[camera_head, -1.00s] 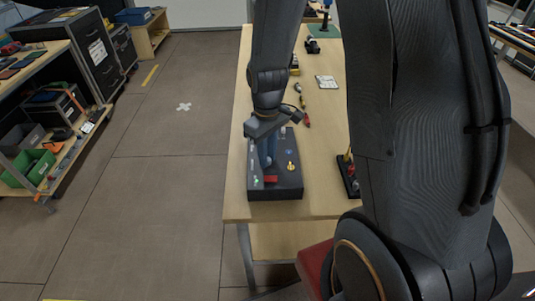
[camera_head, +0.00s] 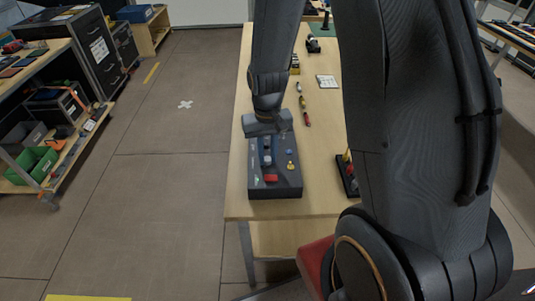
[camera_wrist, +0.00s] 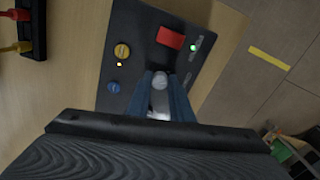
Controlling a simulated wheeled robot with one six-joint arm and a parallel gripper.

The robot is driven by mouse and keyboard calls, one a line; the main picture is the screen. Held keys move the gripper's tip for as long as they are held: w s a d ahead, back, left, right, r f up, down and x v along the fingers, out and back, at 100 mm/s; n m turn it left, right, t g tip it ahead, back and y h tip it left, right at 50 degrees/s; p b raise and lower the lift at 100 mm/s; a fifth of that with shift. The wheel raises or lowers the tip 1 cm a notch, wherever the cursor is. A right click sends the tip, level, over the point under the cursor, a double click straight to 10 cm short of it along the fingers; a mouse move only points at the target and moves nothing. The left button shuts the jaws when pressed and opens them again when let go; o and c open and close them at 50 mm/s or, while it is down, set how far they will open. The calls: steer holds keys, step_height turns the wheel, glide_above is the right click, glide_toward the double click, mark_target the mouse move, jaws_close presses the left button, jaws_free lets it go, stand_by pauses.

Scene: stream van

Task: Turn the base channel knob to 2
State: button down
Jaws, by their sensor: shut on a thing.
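The dark base box (camera_head: 287,180) stands on the wooden table, and it also fills the upper middle of the wrist view (camera_wrist: 137,52). My gripper (camera_head: 267,158) points down over its panel. In the wrist view its fingers (camera_wrist: 160,86) are shut on a pale grey knob (camera_wrist: 160,79). The knob's pointer and any number marks are hidden or too small to read. A yellow knob (camera_wrist: 122,51) and a blue knob (camera_wrist: 114,87) are apart from the fingers. A red block (camera_wrist: 170,38) and a lit green light (camera_wrist: 194,47) sit on the panel.
A black rack with red and yellow pieces (camera_wrist: 30,30) stands beside the box. Small items (camera_head: 305,108) and a white card (camera_head: 326,82) lie further back on the table. Shelves with bins (camera_head: 35,165) stand at the left across open floor.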

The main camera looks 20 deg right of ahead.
mark_target(267, 159)
stand_by(0.4)
steer(key=c, duration=1.6)
jaws_free()
steer(key=shift+o, duration=0.2)
steer(key=shift+r+b, duration=0.8)
steer(key=shift+r, duration=3.15)
steer(key=s+r+n+t+b, duration=0.1)
steer(key=s+r, duration=0.1)
steer(key=s, duration=0.7)
steer(key=shift+a, duration=0.3)
